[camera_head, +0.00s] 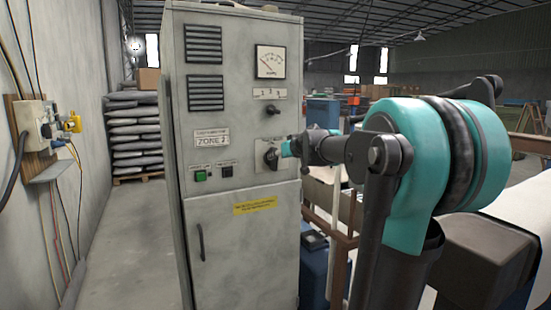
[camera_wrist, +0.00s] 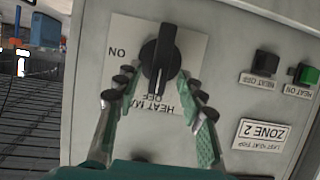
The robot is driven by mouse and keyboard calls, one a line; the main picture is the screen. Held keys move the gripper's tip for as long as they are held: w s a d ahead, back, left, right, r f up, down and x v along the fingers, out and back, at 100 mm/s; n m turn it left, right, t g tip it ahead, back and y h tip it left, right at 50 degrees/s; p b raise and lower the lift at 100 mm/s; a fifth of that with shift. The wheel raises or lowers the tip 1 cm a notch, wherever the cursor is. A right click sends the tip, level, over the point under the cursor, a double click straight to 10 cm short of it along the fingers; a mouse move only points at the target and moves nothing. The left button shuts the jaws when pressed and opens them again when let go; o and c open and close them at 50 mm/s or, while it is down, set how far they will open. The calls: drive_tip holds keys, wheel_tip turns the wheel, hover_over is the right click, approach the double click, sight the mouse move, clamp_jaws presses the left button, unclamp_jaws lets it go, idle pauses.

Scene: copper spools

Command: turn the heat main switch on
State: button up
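The heat main switch is a black rotary knob (camera_wrist: 160,60) on a white label plate (camera_wrist: 193,42) on the grey cabinet front. In the wrist view the lettering is upside down, with ON at the left and OFF below the knob. The knob's long grip stands nearly upright there, its lower end towards OFF. My gripper (camera_wrist: 160,88) is open, with one finger on each side of the knob's lower end; I cannot tell whether they touch it. In the head view the knob (camera_head: 271,155) is just left of my gripper (camera_head: 287,148), whose fingers are small and partly hidden.
The cabinet (camera_head: 240,225) also carries a green button (camera_head: 200,176), a black button (camera_head: 227,171), a smaller dark knob (camera_head: 273,110) and a meter (camera_head: 270,62). Clear floor (camera_head: 130,230) lies left of it. Stacked sacks (camera_head: 133,140) stand behind.

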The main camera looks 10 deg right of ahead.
drive_tip(key=shift+x, duration=1.65)
drive_tip(key=shift+c, duration=0.4)
clamp_jaws()
